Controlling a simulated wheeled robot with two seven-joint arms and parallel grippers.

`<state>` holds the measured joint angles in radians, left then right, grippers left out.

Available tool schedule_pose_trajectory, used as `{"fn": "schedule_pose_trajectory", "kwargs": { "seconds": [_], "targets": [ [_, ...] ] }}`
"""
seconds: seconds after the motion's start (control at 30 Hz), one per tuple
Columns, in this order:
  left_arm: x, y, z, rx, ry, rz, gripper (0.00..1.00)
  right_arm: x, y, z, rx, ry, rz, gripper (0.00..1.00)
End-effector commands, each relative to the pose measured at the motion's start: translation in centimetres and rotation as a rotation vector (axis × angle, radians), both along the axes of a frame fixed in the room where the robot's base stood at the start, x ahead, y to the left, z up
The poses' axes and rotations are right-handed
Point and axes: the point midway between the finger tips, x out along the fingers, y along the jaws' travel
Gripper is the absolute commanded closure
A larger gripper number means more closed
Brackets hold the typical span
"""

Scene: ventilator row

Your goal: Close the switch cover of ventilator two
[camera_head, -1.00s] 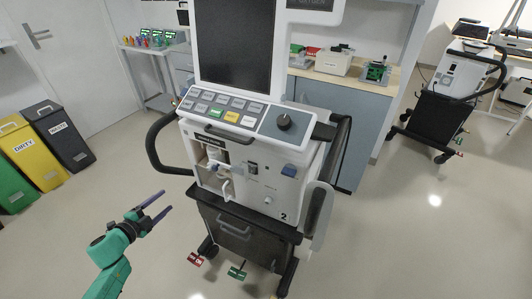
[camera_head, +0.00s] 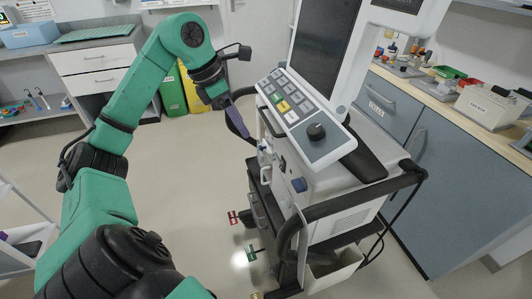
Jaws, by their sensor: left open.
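The ventilator (camera_head: 325,172) stands right of centre, seen obliquely, with its screen (camera_head: 322,48) and key panel (camera_head: 288,105) on top. Its narrow front panel faces left and shows a blue part (camera_head: 299,185) and small fittings I cannot make out clearly. The switch and its cover are too small and foreshortened to tell their state. My left gripper (camera_head: 240,124) is open, its purple fingers pointing down beside the key panel's left edge and near the front panel. I cannot tell whether they touch. My right gripper is not in view.
A black handle rail (camera_head: 365,197) curves round the ventilator's near side. A grey cabinet (camera_head: 450,185) with a laden worktop stands at right. Green and yellow bins (camera_head: 172,92) stand behind my arm.

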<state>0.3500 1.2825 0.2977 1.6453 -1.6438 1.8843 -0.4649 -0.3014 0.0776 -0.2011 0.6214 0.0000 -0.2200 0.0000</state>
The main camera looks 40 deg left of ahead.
Motion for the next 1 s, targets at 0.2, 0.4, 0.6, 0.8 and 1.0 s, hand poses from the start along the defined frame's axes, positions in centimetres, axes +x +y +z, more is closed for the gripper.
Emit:
{"fn": "schedule_pose_trajectory", "kwargs": {
  "seconds": [0.2,0.4,0.6,0.8,1.0],
  "targets": [
    [1.9,-1.4,-5.4,-0.009,0.003,-0.004,0.35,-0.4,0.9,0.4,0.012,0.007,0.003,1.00],
    [3.4,-2.2,-9.5,-0.008,0.001,-0.001,0.35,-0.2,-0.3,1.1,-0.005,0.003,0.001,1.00],
    [3.9,-2.5,-10.9,-0.005,0.000,-0.001,0.35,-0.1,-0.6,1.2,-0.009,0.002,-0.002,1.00],
    [3.9,-2.5,-11.0,-0.005,0.000,-0.001,0.43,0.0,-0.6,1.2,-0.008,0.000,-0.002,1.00],
    [3.9,-2.5,-10.9,-0.005,0.000,-0.001,1.00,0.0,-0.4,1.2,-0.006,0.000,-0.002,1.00]
  ]
}}
